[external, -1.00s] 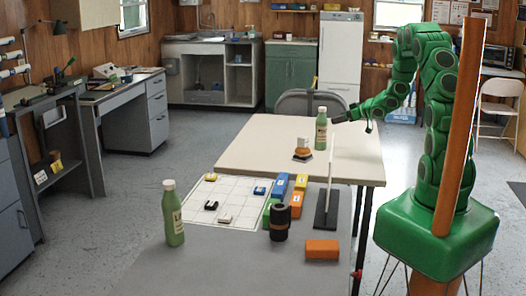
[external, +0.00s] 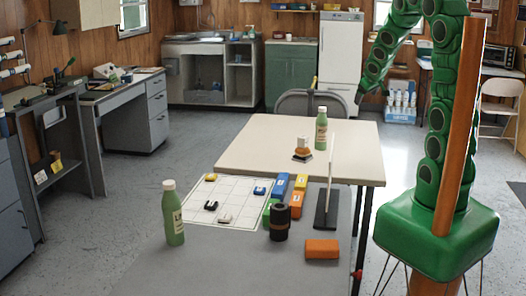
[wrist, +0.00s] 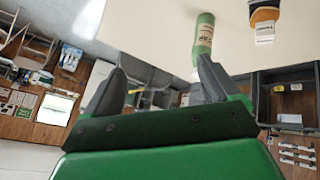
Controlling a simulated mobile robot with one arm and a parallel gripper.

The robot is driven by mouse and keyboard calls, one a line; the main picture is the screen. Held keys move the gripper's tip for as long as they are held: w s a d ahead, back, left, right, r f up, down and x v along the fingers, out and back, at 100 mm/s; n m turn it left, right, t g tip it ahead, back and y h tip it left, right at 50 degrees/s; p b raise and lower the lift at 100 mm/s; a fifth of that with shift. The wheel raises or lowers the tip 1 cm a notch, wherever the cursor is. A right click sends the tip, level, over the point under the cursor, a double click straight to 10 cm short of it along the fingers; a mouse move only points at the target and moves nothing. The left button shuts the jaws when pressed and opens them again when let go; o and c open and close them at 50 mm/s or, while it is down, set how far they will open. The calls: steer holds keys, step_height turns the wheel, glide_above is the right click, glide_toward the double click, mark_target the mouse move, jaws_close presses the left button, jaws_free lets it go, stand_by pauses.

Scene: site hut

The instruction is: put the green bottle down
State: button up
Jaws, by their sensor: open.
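A green bottle (external: 321,130) with a white cap and a pale label stands upright on the far cream table (external: 245,145). A similar green bottle (external: 174,218) stands upright on the near grey table, at the left. My gripper (external: 359,97) is up and to the right of the far bottle, apart from it, with its tip small and dark in the external view. In the wrist view my gripper (wrist: 162,75) has its fingers wide apart with nothing between them. A green bottle (wrist: 204,36) shows beyond the right finger there, its cap end partly hidden.
A small stacked item with a white top (external: 303,146) stands left of the far bottle. A thin upright panel on a dark base (external: 325,217), coloured blocks (external: 322,249), a black cylinder (external: 280,222) and a white grid sheet (external: 236,190) are nearer. The cream table's left part is clear.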

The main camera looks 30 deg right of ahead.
steer(key=s+a+r+g+y, duration=0.1)
steer(key=s+a+g, duration=0.1)
steer(key=s+a, duration=0.5)
steer(key=s+a+r+g+y, duration=0.1)
steer(key=s+a, duration=0.6)
steer(key=s, duration=1)
steer(key=s+a+r+g+y, duration=0.1)
steer(key=s+a+r+g, duration=0.2)
steer(key=s, duration=0.9)
steer(key=a+g, duration=0.2)
steer(key=a, duration=0.2)
steer(key=shift+s+y, duration=0.3)
steer(key=shift+s, duration=0.05)
